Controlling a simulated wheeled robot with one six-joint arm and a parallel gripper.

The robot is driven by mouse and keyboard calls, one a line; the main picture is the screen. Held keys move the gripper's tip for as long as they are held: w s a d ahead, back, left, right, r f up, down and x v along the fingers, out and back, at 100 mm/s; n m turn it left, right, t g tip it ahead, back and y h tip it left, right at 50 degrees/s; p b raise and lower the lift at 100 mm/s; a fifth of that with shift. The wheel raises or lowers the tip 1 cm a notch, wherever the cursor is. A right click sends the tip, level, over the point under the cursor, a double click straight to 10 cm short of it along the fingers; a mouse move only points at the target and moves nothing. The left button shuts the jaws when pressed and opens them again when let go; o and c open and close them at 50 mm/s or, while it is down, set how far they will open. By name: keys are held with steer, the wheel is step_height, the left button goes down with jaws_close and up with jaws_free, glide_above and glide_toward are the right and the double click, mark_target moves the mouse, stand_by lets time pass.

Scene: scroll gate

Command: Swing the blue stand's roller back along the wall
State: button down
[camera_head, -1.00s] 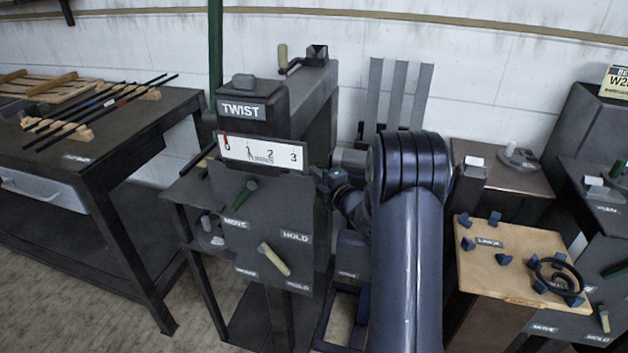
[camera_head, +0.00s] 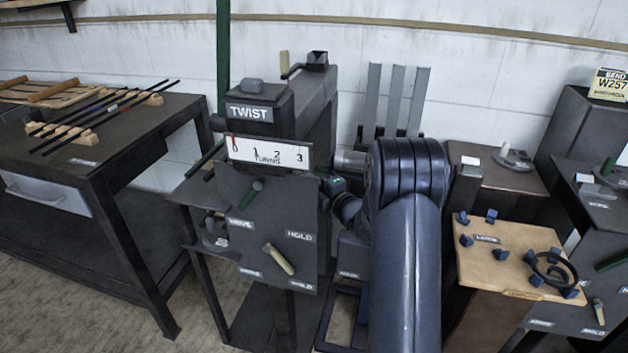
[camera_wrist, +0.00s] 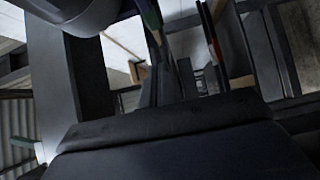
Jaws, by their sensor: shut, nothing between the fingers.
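The blue stand (camera_head: 338,348) shows low in the head view, just left of my arm. Only part of its dark blue base frame is visible, because my arm covers the rest. A short grey cylinder (camera_head: 350,160) lies above it near the wall; I cannot tell whether it is the stand's roller. My gripper (camera_head: 338,188) is mostly hidden by my arm, beside the TWIST machine's right side. It is shut and empty. In the wrist view, dark surfaces fill the near part, and I cannot make out the roller there.
The TWIST machine (camera_head: 262,180) stands close left of my arm, with a numbered scale and handles. A dark table (camera_head: 120,125) with rods is farther left. A wooden board (camera_head: 500,265) with blue blocks is on the right. Grey upright slats (camera_head: 395,100) stand by the wall.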

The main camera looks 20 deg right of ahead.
steer(key=a+v, duration=0.1)
steer(key=v, duration=0.9)
steer(key=shift+s+p, duration=0.25)
steer(key=shift+p, duration=0.05)
steer(key=shift+w+a, duration=0.1)
